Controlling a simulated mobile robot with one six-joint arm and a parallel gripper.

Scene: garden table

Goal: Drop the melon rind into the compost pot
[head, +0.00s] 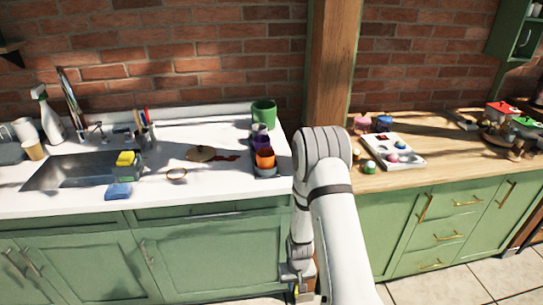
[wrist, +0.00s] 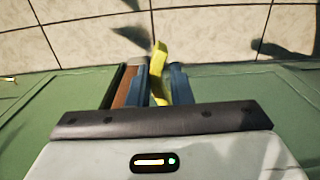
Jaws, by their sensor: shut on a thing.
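My gripper (wrist: 160,84) is shut on a curved yellow piece, the melon rind (wrist: 159,57), which sticks out past the dark blue fingers in the wrist view. In the head view my gripper (head: 298,286) hangs low in front of the green cabinets, well below the counter top, with a small bit of yellow at it. A green pot (head: 263,114) stands at the back right of the white counter, beside the wooden post. It may be the compost pot; I see no label, and its inside is mostly hidden. My gripper is far below and in front of it.
Purple and orange cups (head: 264,158) stand in front of the green pot. A round brown lid-like thing (head: 200,153) and a sink (head: 75,171) are further left. The wooden post (head: 333,65) rises behind my arm. A white tray (head: 393,150) lies on the wooden counter.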

